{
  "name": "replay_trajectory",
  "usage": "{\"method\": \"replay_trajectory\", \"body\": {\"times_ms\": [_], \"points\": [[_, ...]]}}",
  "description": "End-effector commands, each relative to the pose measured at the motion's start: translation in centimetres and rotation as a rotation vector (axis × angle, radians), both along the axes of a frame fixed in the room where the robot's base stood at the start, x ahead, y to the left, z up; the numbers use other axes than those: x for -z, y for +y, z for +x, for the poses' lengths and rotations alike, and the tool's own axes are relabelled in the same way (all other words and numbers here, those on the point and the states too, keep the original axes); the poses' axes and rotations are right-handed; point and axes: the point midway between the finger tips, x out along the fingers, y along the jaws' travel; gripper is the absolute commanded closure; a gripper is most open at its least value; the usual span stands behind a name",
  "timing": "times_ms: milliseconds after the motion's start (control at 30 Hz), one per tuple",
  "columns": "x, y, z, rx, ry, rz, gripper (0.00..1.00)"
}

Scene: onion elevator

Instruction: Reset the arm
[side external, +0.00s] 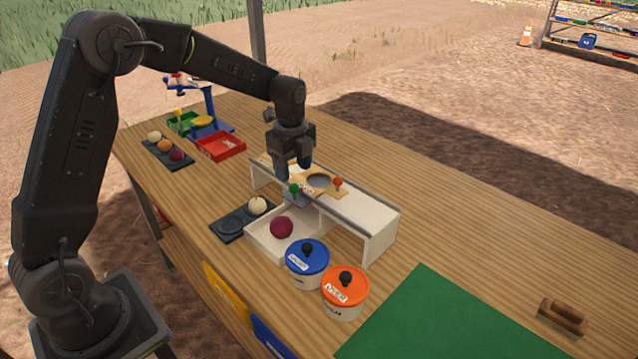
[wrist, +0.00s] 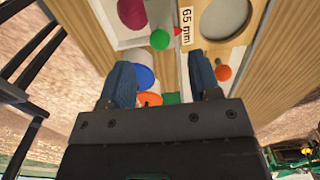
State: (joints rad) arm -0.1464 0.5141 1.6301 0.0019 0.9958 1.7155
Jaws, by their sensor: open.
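My gripper (side external: 293,170) is open, with its fingers pointing down over the white bench-like stand (side external: 382,228). In the wrist view my gripper (wrist: 162,85) shows two blue-grey fingertips apart with nothing held between them. A wooden plate with a round hole (side external: 318,181) lies on top of the stand. A green knob (side external: 294,188) is close to the fingertips, and an orange-red knob (side external: 338,182) is at the plate's right. In the wrist view a "65 mm" label (wrist: 186,27) lies beside the hole. Whether the fingers touch the stand cannot be told.
A dark red onion (side external: 281,227) lies in a white tray below the stand. A pale onion (side external: 257,205) sits on a dark tray. Blue (side external: 307,262) and orange (side external: 345,291) lidded pots stand in front. A red tray (side external: 220,146) and blue scale are behind. A green mat (side external: 440,325) is clear.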

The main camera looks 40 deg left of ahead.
Motion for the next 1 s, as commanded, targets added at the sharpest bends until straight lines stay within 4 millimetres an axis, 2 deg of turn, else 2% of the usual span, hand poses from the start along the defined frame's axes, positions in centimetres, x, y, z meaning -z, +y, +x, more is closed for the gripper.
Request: {"method": "replay_trajectory", "body": {"times_ms": [433,567,667,800,1000], "points": [[-0.7,0.0,-0.1,-0.005,-0.001,0.000,0.43],[-2.5,-0.5,-1.1,-0.077,-0.030,0.003,0.43],[-5.2,-1.4,-3.1,-0.208,-0.076,0.001,0.43],[-9.2,-2.9,-7.2,-0.456,-0.154,-0.020,0.43],[-12.8,-4.7,-13.8,-0.814,-0.259,-0.094,0.43]]}}
